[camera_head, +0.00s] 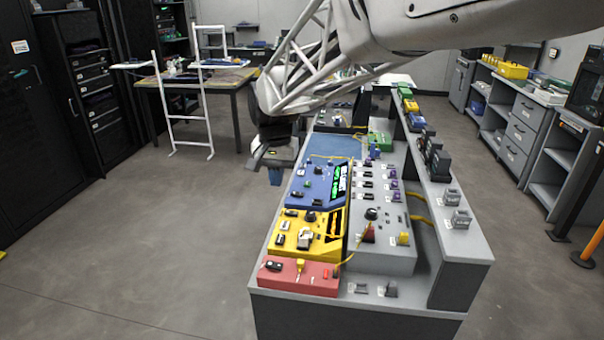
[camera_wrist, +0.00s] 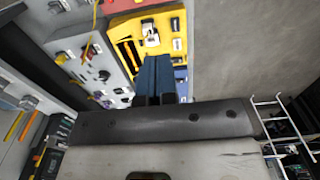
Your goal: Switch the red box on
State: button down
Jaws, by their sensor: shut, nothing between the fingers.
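The red box (camera_head: 312,284) sits at the near end of the workbench in the head view. On its top are a black switch-like part (camera_head: 273,266), a yellow plug (camera_head: 300,266) and a small red part near the right end. The switch position is too small to tell. In the wrist view only a strip of the red box (camera_wrist: 122,5) shows at the top edge.
The yellow box (camera_head: 288,238) and blue box (camera_head: 318,185) stand in a row behind the red one. A grey panel (camera_head: 385,240) with knobs and yellow cables stands to their right, with a raised shelf beyond. The floor left of the bench is clear.

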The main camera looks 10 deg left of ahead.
jog(key=shift+d+r, duration=0.1)
jog(key=shift+r, duration=0.7)
jog(key=shift+d, duration=0.1)
jog(key=s+d+r, duration=0.1)
jog(key=s+d, duration=0.3)
jog(key=d, duration=0.3)
jog(key=s+d+r+t, duration=0.1)
jog(key=s+d, duration=0.2)
jog(key=d, duration=0.4)
jog(key=s+d+r, duration=0.1)
jog(key=s+d, duration=0.3)
jog(key=d, duration=0.3)
jog(key=s+d+f, duration=0.3)
jog(key=s+d, duration=0.4)
jog(key=s, duration=0.2)
jog(key=s+d+f+t, duration=0.1)
jog(key=s+d+f, duration=0.2)
jog(key=s+d, duration=0.4)
jog(key=shift+s+d+t, duration=0.3)
jog(key=shift+s+d, duration=0.05)
jog(key=shift+s, duration=0.55)
